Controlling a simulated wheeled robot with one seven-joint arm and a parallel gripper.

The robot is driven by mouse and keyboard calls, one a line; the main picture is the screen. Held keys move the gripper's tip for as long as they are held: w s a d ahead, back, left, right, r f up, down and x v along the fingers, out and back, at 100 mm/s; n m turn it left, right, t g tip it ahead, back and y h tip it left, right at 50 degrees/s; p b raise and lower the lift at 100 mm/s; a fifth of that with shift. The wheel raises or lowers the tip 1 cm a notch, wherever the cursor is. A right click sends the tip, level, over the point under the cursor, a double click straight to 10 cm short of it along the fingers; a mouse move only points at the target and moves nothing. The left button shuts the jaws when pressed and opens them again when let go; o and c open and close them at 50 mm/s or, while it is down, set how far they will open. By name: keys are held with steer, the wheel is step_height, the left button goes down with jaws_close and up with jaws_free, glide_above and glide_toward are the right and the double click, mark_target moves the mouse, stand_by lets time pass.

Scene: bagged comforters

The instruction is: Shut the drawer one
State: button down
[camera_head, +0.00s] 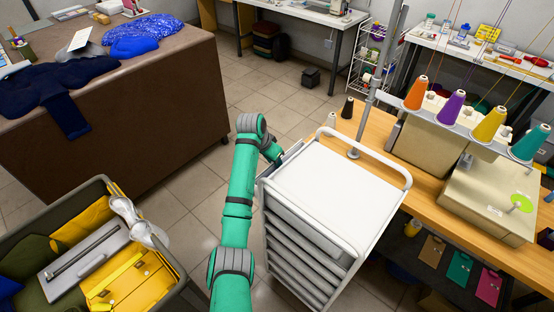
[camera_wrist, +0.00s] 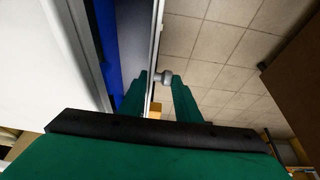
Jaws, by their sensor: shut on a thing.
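The white drawer cart (camera_head: 335,185) stands in the middle of the head view, with several stacked drawers down its side. Its top drawer (camera_head: 290,153) sticks out at the far left side. In the wrist view the drawer's front panel (camera_wrist: 156,45) runs up the middle, and something blue (camera_wrist: 105,40) lies inside. A grey round knob (camera_wrist: 163,76) shows between my fingertips. My gripper (camera_wrist: 160,82) is shut on the drawer's front, one finger on each side of it. In the head view the arm mostly hides my gripper.
A wooden table (camera_head: 440,180) with thread cones and sewing machines stands right of the cart. A brown table (camera_head: 130,105) with blue clothes is at the left. An open bin (camera_head: 85,195) with yellow and green things is at lower left. Tiled floor (camera_head: 200,190) is clear between them.

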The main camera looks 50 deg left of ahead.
steer(key=shift+w+d, duration=0.1)
steer(key=shift+d, duration=0.15)
steer(key=c, duration=1.5)
jaws_free()
steer(key=v, duration=1.1)
steer(key=shift+a, duration=0.1)
